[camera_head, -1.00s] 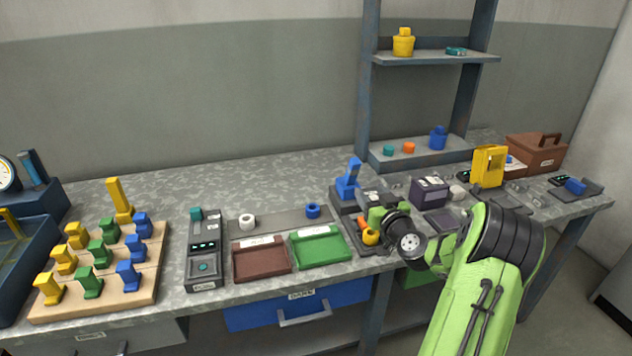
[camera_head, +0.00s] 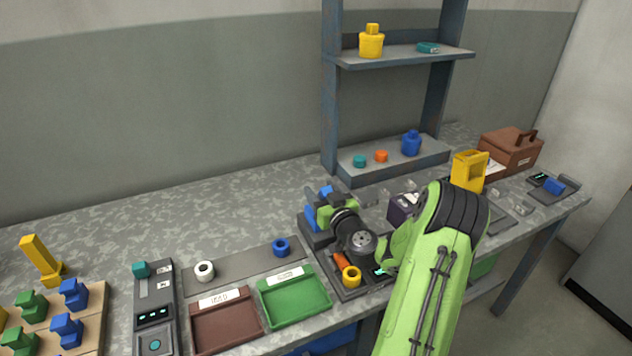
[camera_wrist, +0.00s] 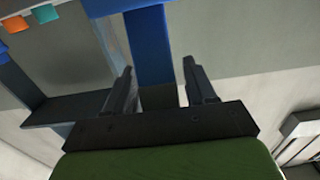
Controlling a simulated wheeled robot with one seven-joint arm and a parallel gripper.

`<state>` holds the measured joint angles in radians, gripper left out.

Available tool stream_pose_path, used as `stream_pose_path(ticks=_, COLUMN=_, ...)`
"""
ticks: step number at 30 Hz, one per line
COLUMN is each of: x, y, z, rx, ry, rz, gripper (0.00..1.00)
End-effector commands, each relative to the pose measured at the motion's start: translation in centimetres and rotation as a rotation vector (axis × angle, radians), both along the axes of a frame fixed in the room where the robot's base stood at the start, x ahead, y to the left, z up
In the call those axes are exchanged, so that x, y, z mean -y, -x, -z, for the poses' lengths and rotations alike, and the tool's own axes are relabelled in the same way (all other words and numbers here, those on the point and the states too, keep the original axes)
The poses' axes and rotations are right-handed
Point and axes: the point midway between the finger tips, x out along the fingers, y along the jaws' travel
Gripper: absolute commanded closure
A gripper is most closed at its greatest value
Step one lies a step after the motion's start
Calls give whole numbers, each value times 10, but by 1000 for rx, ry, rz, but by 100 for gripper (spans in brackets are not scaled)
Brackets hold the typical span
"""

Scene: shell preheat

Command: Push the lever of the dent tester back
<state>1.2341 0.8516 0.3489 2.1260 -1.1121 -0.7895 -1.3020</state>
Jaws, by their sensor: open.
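A blue device on a dark base (camera_head: 316,234), which I take for the dent tester, stands behind the green tray and is partly hidden by my arm. Its blue lever top (camera_head: 326,191) shows just at my gripper (camera_head: 316,197). In the wrist view the blue upright post (camera_wrist: 150,48) stands between the two dark fingers of my gripper (camera_wrist: 159,66), with a wider blue part across its top. The fingers are apart, one on each side of the post. I cannot tell whether either finger touches it.
A green tray (camera_head: 318,309) and a brown tray (camera_head: 205,342) lie in front. A yellow ring (camera_head: 352,277) sits under my arm. A blue-grey shelf post (camera_head: 330,120) rises behind.

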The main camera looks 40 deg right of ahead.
Motion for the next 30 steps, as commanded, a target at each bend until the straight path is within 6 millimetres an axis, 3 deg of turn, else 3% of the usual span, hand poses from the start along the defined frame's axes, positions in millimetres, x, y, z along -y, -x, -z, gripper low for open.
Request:
stream_pose_path(ticks=7, x=0, y=0, z=0, rx=0, ry=0, rz=0, gripper=48)
stream_pose_path(ticks=17, x=0, y=0, z=0, rx=0, ry=0, rz=-1, gripper=98)
stream_pose_path(ticks=30, x=0, y=-3, z=-5, rx=-33, ry=-9, rz=-2, gripper=100)
